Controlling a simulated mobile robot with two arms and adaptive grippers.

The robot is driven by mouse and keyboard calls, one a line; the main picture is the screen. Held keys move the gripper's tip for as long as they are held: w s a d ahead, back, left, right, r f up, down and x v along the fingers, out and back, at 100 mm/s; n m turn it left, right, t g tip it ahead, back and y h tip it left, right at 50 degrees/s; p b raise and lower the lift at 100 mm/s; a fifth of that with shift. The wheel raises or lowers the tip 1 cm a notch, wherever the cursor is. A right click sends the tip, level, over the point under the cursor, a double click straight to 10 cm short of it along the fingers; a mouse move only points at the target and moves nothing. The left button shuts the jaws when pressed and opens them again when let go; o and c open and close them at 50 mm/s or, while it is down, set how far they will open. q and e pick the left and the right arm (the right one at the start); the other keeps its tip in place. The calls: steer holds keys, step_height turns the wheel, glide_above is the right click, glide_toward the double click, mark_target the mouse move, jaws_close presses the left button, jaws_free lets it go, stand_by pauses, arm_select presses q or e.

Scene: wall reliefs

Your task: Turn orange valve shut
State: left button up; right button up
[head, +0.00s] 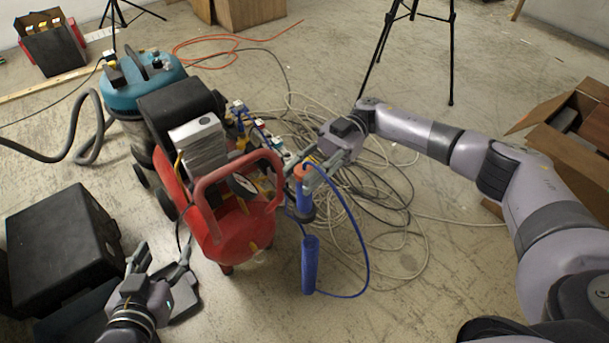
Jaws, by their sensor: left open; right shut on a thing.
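The orange valve (304,171) shows as a small orange piece on top of a blue cylindrical body (304,198), just right of the red compressor (235,225). My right gripper (303,174) reaches in from the right and is shut on the orange valve, with its fingers on either side. The fingers hide part of the valve, and I cannot tell its turn angle. My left gripper (163,262) is open and empty at the lower left, between the compressor and a black case (60,245).
Tangled cables (385,200) cover the floor behind. A teal vacuum (140,85) stands behind the compressor, a tripod (452,50) farther back, and a cardboard box (575,125) at right.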

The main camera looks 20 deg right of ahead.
mark_target(304, 169)
steer(key=n+g+h+b, duration=0.2)
steer(key=shift+g, duration=0.4)
arm_select(q)
step_height(304, 169, up, 12)
steer(key=w+d+t+h, duration=0.2)
steer(key=t, duration=0.5)
steer(key=shift+w+d, duration=0.2)
arm_select(e)
steer(key=shift+h, duration=0.3)
steer(key=o, duration=1.2)
arm_select(q)
steer(key=shift+r, duration=0.1)
arm_select(e)
step_height(304, 169, up, 10)
